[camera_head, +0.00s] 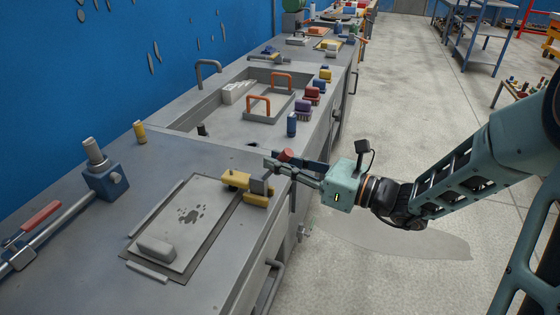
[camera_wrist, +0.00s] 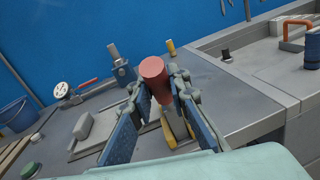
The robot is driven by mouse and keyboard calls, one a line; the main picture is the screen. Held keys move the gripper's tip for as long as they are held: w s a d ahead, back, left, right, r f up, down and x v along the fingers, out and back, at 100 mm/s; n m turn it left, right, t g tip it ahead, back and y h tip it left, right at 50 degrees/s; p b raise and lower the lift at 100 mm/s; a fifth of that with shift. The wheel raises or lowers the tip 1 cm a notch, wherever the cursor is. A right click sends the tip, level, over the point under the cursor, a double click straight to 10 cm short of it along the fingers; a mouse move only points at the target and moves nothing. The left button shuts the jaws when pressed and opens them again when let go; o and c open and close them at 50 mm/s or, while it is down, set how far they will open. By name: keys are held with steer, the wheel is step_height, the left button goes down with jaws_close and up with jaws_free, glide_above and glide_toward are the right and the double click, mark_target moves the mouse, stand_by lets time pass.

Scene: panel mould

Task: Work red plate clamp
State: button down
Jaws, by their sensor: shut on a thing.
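The plate clamp has a red cylindrical handle (camera_head: 286,155), a grey metal part (camera_head: 262,187) and a yellow body (camera_head: 236,179). It sits at the right edge of a flat grey plate (camera_head: 190,213) on the bench. My gripper (camera_head: 276,164) reaches in from the right, and its fingers are shut on the red handle. In the wrist view the red handle (camera_wrist: 154,72) stands up between the two blue finger pads. The yellow body (camera_wrist: 174,130) shows below it, partly hidden by the fingers.
A grey block (camera_head: 156,249) lies on the plate's near end. A blue block with a metal post (camera_head: 107,180) and a red-handled bar (camera_head: 40,216) are at left. A sink (camera_head: 190,118) with an orange-handled tray (camera_head: 262,116) lies beyond. A blue bottle (camera_head: 292,125) stands near the edge.

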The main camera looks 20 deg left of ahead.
steer(key=shift+a+r+h+p, duration=0.15)
steer(key=shift+r+h+p, duration=0.15)
steer(key=shift+p, duration=0.75)
steer(key=shift+f, duration=0.1)
steer(key=c, duration=1.8)
jaws_free()
steer(key=v, duration=1.2)
